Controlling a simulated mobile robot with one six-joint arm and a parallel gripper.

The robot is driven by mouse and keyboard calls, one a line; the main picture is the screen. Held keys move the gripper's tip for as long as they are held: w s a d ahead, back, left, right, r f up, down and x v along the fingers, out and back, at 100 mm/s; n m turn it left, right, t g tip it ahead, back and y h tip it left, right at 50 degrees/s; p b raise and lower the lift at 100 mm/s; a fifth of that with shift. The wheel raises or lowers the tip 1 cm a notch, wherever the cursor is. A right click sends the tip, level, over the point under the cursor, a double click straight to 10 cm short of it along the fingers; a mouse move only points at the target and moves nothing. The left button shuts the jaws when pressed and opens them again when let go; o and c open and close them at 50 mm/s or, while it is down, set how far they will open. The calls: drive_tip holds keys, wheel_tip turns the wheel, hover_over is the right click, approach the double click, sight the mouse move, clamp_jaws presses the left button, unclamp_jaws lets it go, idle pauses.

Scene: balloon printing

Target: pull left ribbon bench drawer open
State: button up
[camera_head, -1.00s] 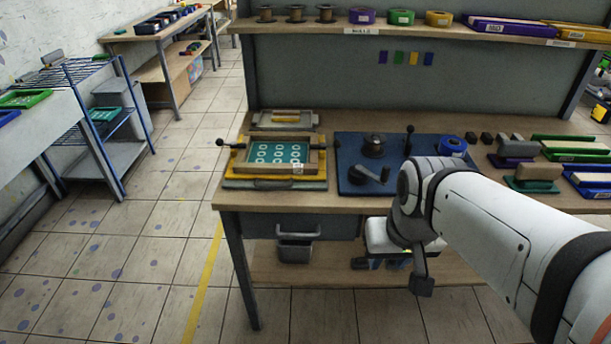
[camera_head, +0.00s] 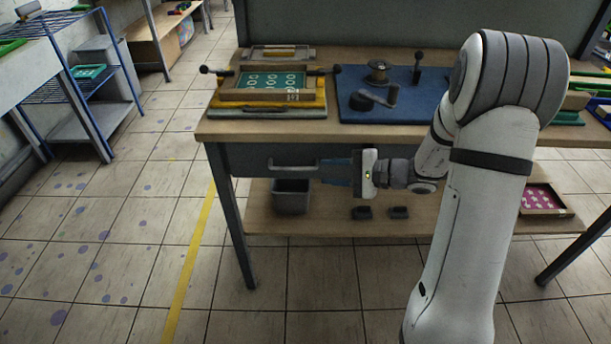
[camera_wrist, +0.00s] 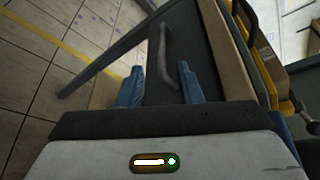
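The left ribbon bench drawer (camera_head: 245,160) is a grey front under the bench top at its left end, and it looks closed. Its grey bar handle (camera_head: 293,164) runs sideways across the front. My gripper (camera_head: 326,169) is at the right end of the handle, pointing toward the drawer. In the wrist view my gripper (camera_wrist: 160,72) is open, with its two blue fingers apart. The handle (camera_wrist: 163,50) shows between and beyond the fingertips, with its near end reaching between them. Whether either finger touches it cannot be told.
The bench top (camera_head: 225,128) carries a screen frame (camera_head: 272,95) and a blue board (camera_head: 410,97) with a crank. A grey bin (camera_head: 291,197) stands below the drawer on the lower shelf (camera_head: 340,222). A bench leg (camera_head: 232,220) is at the left. The floor in front is clear.

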sight(311, 169)
drive_tip(key=shift+w+d+f+t, duration=0.1)
drive_tip(key=shift+w+f+t, duration=0.2)
drive_tip(key=shift+w+f, duration=0.1)
drive_tip(key=shift+w+a, duration=0.15)
drive_tip(key=shift+a, duration=0.2)
drive_tip(key=x, duration=0.6)
drive_tip(key=shift+w+a+f, duration=0.1)
drive_tip(key=shift+w+a, duration=0.05)
drive_tip(key=shift+a, duration=0.2)
drive_tip(key=shift+c, duration=0.3)
clamp_jaws()
